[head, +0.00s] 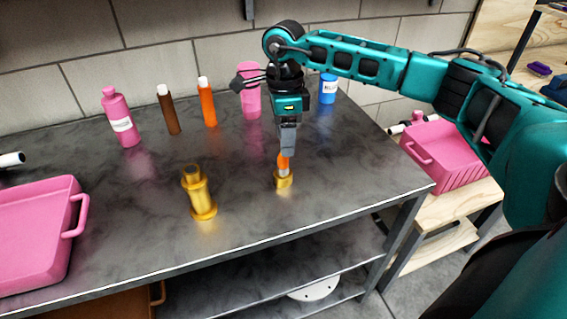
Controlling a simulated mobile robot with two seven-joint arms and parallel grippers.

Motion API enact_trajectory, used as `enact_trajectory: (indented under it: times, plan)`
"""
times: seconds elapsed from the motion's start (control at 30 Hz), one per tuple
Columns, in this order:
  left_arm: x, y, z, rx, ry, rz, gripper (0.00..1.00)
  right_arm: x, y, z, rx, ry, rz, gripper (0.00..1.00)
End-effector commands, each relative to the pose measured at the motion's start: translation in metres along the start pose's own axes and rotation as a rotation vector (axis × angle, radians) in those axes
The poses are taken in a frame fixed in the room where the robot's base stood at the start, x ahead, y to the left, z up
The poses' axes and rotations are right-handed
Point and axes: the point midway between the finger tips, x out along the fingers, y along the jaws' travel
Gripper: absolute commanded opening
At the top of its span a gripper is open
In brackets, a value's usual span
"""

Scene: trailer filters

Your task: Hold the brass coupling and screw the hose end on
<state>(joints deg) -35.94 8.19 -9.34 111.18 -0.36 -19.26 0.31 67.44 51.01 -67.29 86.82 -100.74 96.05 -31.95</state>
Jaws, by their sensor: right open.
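The brass coupling (202,198) stands upright on the dark metal table, left of my right gripper. A short piece with an orange upper part and a gold ring at its base (283,182), which looks like the hose end, stands on the table to the right of the coupling. My right gripper (285,153) points down right over this piece, its fingers at the orange part. The gripper is open, and the fingers partly hide the top of the piece. Whether they touch it I cannot tell. My left gripper is not in view.
A pink tray (72,190) lies at the left. A pink bottle (120,118), a brown bottle (168,110), an orange bottle (207,103), a pink cup (251,100) and a blue container (328,90) line the back. A pink crate (447,158) stands right of the table.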

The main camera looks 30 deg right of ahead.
Motion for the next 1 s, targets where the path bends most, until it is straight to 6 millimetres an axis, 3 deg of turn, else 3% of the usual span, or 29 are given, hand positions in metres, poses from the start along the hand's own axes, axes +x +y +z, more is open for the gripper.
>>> enact_trajectory:
  times: [0.33, 0.73, 1.0]
  plan:
    - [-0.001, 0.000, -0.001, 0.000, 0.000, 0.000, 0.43, 0.047, -0.005, -0.001, 0.000, 0.002, 0.003, 0.56]
    - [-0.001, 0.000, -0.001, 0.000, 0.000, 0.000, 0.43, 0.051, -0.006, -0.001, 0.001, 0.001, 0.001, 0.56]
    - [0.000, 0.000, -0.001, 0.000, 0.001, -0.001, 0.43, 0.051, -0.006, -0.001, 0.001, 0.001, 0.001, 0.32]
